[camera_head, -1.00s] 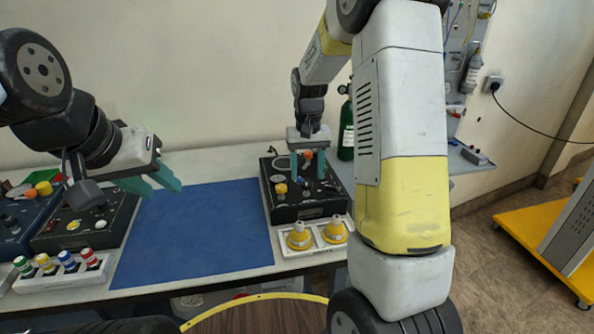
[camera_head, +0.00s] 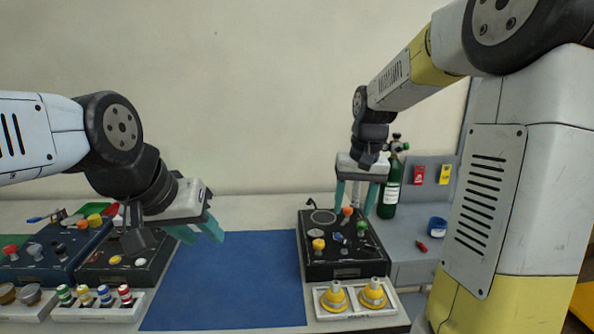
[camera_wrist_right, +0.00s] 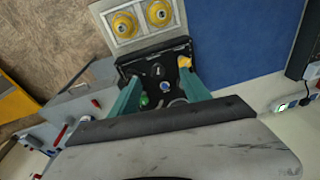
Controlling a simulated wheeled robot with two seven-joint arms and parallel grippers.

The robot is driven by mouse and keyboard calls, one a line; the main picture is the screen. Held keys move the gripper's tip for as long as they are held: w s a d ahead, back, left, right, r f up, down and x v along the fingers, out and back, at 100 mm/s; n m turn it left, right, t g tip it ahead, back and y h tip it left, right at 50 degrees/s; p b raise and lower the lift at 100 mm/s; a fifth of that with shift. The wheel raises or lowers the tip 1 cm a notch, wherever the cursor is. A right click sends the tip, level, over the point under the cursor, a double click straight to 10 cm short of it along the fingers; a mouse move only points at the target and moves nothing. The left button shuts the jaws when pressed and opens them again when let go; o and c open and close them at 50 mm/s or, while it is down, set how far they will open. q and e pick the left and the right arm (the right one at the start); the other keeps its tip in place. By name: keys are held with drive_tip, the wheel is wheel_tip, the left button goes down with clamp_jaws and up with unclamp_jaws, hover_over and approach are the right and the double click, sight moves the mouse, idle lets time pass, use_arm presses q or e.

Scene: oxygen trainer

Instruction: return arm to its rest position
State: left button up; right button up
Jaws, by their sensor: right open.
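My right gripper (camera_head: 355,205) is open above the black control panel (camera_head: 345,268), its teal fingers pointing down. In the right wrist view its fingers (camera_wrist_right: 160,90) stand apart with nothing between them, and the panel (camera_wrist_right: 152,65) with its knobs and switch shows beyond them. Whether the fingertips touch any control is hard to tell. My left gripper (camera_head: 203,236) is at the left, over the left edge of the blue mat (camera_head: 235,280). Its teal fingers are apart and empty.
A green oxygen cylinder (camera_head: 389,190) stands close behind the right gripper. A white holder (camera_head: 395,311) with two yellow pieces is in front of the panel. Other dark panels (camera_head: 45,262) and a rack of coloured plugs (camera_head: 118,314) are at the left. The mat is clear.

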drive_tip(key=s+a+r+t, duration=0.1)
drive_tip(key=s+r+t, duration=0.1)
drive_tip(key=s, duration=0.7)
drive_tip(key=s+a+r+n+t+y, duration=0.1)
drive_tip(key=s+r, duration=0.3)
drive_tip(key=s, duration=0.5)
drive_tip(key=shift+s+t, duration=0.4)
drive_tip(key=shift+t, duration=0.4)
idle(1.3)
